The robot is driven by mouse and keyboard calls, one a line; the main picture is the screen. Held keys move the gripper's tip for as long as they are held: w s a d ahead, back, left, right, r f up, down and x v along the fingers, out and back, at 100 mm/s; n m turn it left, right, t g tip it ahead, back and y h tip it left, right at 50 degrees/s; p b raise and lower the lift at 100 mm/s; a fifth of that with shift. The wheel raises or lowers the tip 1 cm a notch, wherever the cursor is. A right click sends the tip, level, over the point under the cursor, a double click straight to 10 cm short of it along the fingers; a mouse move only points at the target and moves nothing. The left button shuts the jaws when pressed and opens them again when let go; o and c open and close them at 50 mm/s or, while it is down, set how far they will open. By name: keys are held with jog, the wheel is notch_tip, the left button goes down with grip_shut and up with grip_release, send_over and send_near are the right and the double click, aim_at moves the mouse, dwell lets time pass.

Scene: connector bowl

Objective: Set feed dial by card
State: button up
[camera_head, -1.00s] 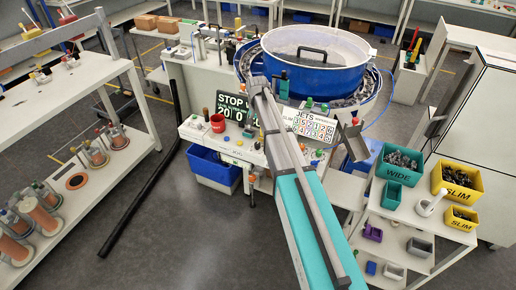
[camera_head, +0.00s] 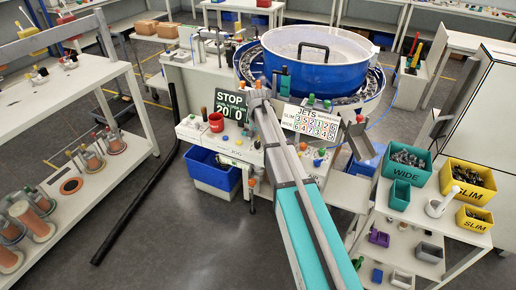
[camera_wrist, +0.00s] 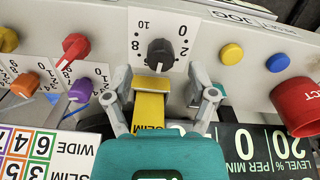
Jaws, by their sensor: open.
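In the wrist view a black feed dial (camera_wrist: 160,55) sits on a white plate with numbers around it, among them 0, 8 and 10, seen upside down. A pale mark shows at the dial's lower edge. My gripper (camera_wrist: 158,74) is open, its fingers spread to either side just below the dial, not visibly touching it. A yellow SLIM piece (camera_wrist: 150,105) lies between the fingers. The JETS card (camera_head: 310,122), with SLIM and WIDE number rows, stands on the bench and partly shows in the wrist view (camera_wrist: 30,155). My arm hides the dial in the head view.
A red cup-like part (camera_wrist: 297,105), a blue button (camera_wrist: 278,62) and a yellow button (camera_wrist: 232,54) are right of the dial. A red knob (camera_wrist: 74,48) and purple knob (camera_wrist: 82,88) are left. A blue bowl (camera_head: 318,75) is behind.

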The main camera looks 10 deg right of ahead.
aim_at(257, 143)
jog(key=shift+f+b, duration=1.35)
jog(key=shift+f, duration=0.25)
grip_shut()
